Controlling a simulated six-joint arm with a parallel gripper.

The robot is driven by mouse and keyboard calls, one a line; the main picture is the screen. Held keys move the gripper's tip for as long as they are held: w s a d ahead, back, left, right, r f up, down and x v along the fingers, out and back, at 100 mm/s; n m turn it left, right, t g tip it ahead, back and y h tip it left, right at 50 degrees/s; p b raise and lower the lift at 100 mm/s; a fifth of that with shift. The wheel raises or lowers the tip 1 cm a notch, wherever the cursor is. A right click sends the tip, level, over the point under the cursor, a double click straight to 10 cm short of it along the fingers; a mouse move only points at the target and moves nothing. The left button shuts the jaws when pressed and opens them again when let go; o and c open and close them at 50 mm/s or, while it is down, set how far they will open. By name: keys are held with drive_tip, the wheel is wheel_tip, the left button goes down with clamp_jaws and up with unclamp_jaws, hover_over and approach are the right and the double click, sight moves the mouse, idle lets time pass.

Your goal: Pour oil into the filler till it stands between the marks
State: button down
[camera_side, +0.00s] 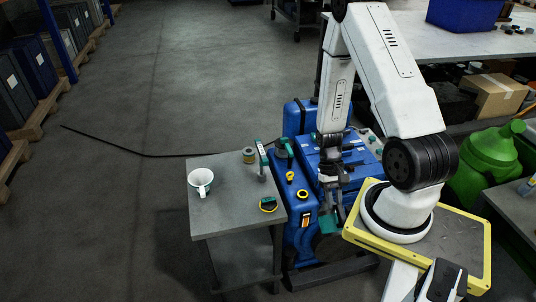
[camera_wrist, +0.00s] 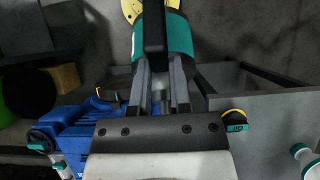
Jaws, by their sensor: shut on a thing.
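My gripper (camera_side: 330,205) is low beside the blue engine (camera_side: 302,238), between it and my base. In the wrist view my gripper (camera_wrist: 159,80) is shut on the black handle of a teal container (camera_wrist: 178,36), probably the oil jug; the same teal shape (camera_side: 328,223) shows in the side view. Its spout and any oil in it cannot be made out. A yellow cap or filler (camera_side: 303,194) and a smaller yellow part (camera_side: 290,177) are on the engine top. An orange-marked window (camera_side: 306,219) is on the engine's front; its level is too small to read.
A green container (camera_side: 487,160) stands at right.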

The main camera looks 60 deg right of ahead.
sight(335, 212)
drive_tip(key=shift+s+a+f, duration=0.1)
drive_tip(key=shift+s+a+f+t+h, duration=0.15)
drive_tip(key=shift+f+t+h, duration=0.2)
drive_tip(key=shift+f, duration=0.15)
drive_tip(key=shift+s+a+f+t+h, duration=0.2)
drive_tip(key=shift+f+t+h, duration=0.1)
drive_tip(key=shift+f, duration=0.2)
drive_tip(key=shift+s+a+f+t+h, duration=0.15)
drive_tip(key=shift+f+t+h, duration=0.2)
drive_tip(key=shift+f, duration=0.15)
drive_tip(key=shift+f, duration=0.1)
drive_tip(key=shift+s+f+t+h, duration=0.15)
drive_tip(key=shift+f+t+h, duration=0.15)
drive_tip(key=shift+f+h, duration=0.15)
drive_tip(key=shift+s+a+f+t+h, duration=0.1)
drive_tip(key=shift+f+t+h, duration=0.25)
drive_tip(key=shift+f, duration=0.25)
drive_tip(key=shift+a+f+t+h, duration=0.1)
drive_tip(key=shift+f+t+h, duration=0.1)
drive_tip(key=shift+f+t, duration=0.3)
drive_tip(key=shift+f, duration=0.2)
drive_tip(key=shift+f+t+h, duration=0.75)
drive_tip(key=shift+f+h, duration=0.15)
drive_tip(key=shift+f, duration=0.75)
